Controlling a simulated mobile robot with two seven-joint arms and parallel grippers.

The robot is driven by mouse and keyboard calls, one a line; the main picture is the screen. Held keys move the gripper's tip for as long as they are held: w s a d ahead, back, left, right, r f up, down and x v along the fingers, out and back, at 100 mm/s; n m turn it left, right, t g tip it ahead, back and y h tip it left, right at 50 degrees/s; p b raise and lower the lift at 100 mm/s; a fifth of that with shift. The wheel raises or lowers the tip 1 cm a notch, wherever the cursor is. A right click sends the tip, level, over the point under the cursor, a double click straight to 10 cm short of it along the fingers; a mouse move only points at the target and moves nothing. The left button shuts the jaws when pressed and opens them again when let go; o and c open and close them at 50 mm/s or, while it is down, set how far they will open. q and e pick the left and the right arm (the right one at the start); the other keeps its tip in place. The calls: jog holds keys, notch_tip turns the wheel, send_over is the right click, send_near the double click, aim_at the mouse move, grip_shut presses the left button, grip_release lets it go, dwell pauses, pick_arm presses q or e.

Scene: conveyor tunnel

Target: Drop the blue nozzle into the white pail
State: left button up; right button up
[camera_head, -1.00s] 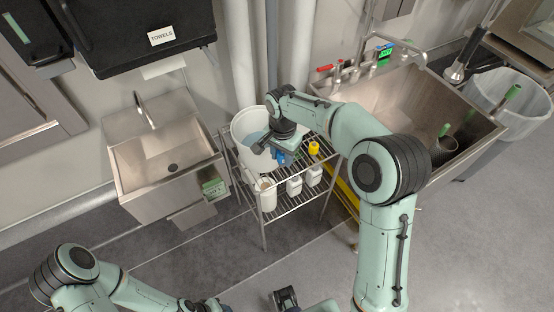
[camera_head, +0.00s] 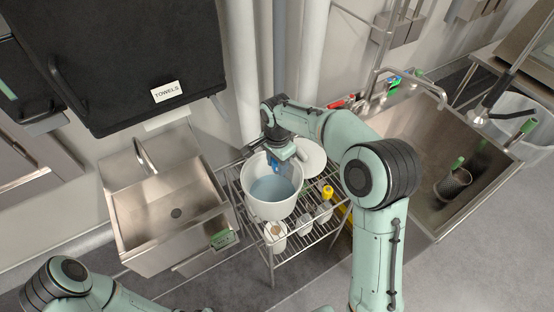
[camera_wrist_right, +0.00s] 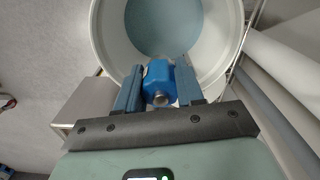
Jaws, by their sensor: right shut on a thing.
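The blue nozzle (camera_wrist_right: 158,78) is held between the two fingers of my right gripper (camera_wrist_right: 158,92) in the right wrist view. In the head view my right gripper (camera_head: 278,160) is at the far rim of the white pail, and the nozzle (camera_head: 275,168) shows as a small blue patch there. The white pail (camera_head: 271,211) stands on the wire rack with blue-grey contents inside. Its opening (camera_wrist_right: 215,72) lies beyond the nozzle in the wrist view. The nozzle's exact height relative to the rim is hard to tell. My left gripper is out of the picture.
The wire rack (camera_head: 288,259) also holds white containers (camera_head: 276,234) and a yellow-topped bottle (camera_head: 327,194). A round white lid or dish (camera_head: 311,158) is right of the pail. A small sink (camera_head: 170,215) stands left, a larger sink (camera_head: 425,145) right. Pipes (camera_head: 240,75) rise behind.

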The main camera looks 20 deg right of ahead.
jog(key=shift+f+b, duration=0.75)
jog(key=shift+f, duration=1.25)
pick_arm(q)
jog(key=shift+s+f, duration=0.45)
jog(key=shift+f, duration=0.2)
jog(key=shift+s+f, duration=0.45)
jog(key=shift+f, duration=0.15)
pick_arm(e)
jog(key=shift+w, duration=0.1)
jog(key=o, duration=1.1)
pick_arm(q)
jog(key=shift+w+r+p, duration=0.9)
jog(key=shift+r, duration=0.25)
pick_arm(e)
notch_tip(320, 180, up, 14)
jog(key=shift+f, duration=0.25)
